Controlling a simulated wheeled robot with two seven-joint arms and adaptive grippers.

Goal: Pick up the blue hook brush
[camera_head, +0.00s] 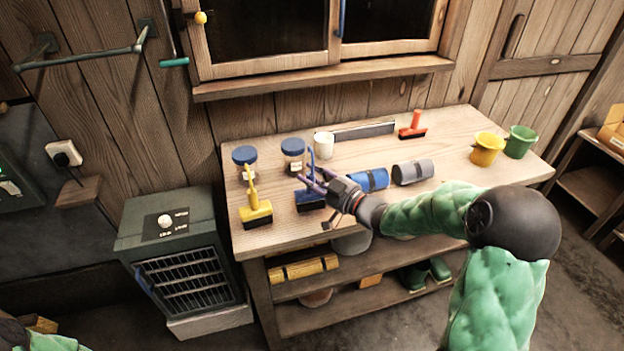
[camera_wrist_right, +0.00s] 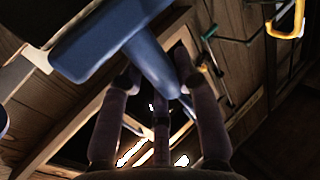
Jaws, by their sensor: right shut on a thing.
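The blue hook brush (camera_head: 310,198) is upright at the left part of the workbench, with its thin blue handle rising behind my gripper. My right gripper (camera_head: 318,184) comes in from the right and is shut on the brush's handle. Its fingers hide part of the handle. In the right wrist view, the blue brush (camera_wrist_right: 88,50) shows large and close, its handle running between the fingers of my right gripper (camera_wrist_right: 162,95). I cannot tell whether the bristles touch the bench top.
A yellow brush (camera_head: 256,213) stands just left of the blue one. Two blue-lidded jars (camera_head: 293,163) and a white cup (camera_head: 324,147) are behind. A blue roll (camera_head: 372,181) and grey roll (camera_head: 413,172) lie to the right. The workbench (camera_head: 458,137) has bare room at the back right.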

